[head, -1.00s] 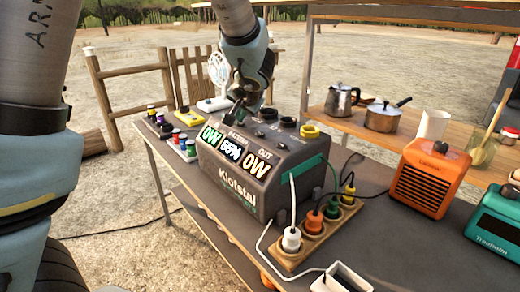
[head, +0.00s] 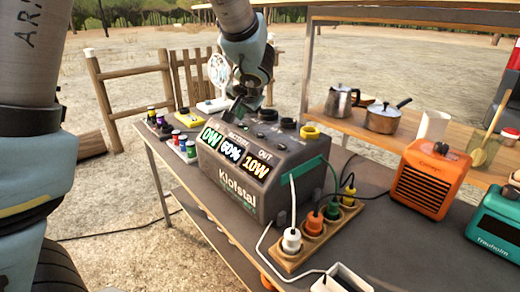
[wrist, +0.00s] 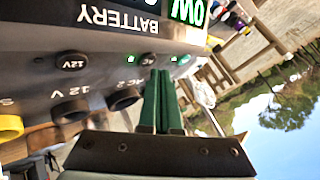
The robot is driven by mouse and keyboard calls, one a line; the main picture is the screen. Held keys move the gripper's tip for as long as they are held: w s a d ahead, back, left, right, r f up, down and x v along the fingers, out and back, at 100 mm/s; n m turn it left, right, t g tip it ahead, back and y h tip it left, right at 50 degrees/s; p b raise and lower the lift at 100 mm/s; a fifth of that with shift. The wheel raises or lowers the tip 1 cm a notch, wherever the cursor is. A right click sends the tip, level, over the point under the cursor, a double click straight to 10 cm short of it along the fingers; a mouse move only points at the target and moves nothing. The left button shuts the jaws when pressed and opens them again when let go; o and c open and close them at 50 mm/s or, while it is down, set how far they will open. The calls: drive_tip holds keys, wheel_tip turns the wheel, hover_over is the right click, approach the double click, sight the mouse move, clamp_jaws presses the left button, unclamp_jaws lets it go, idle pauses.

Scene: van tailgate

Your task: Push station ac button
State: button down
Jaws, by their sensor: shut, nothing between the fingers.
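The grey Klotstal power station (head: 240,200) stands on the table, its display reading 0W, 60% and 10W. In the wrist view, the station's dark round AC button (wrist: 148,59) is on the panel below the upside-down BATTERY label, with small green lights lit near it. A 12V button (wrist: 71,61) lies to its left. My gripper (head: 238,110) is over the station's top left part. In the wrist view its green fingers (wrist: 160,73) are shut together, empty, with tips right beside the AC button. Whether they touch it I cannot tell.
A power strip (head: 290,262) with several plugs lies in front of the station. An orange heater (head: 428,180) and a teal device (head: 497,222) stand to the right. Small coloured jars (head: 180,143) and a white fan (head: 218,75) are behind left. Cables run across the table.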

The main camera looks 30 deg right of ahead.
wheel_tip(320, 180, up, 6)
drive_tip(key=p, duration=0.3)
idle(0.5)
idle(0.3)
drive_tip(key=a+f+n+g+y, duration=0.1)
drive_tip(key=a+f+n+g, duration=0.15)
drive_tip(key=a, duration=0.75)
drive_tip(key=a+f+n+g+y, duration=0.1)
drive_tip(key=a+f+n+y, duration=0.15)
drive_tip(key=a, duration=0.65)
drive_tip(key=s+a+f+n+g+h, duration=0.1)
drive_tip(key=s+a+f+n+g, duration=0.1)
drive_tip(key=s+a, duration=0.3)
drive_tip(key=s+a+f+n+g, duration=0.2)
drive_tip(key=s+a, duration=0.3)
drive_tip(key=a, duration=0.7)
drive_tip(key=shift+f+n+h, duration=0.35)
drive_tip(key=shift+f+n, duration=0.1)
drive_tip(key=shift+n, duration=0.25)
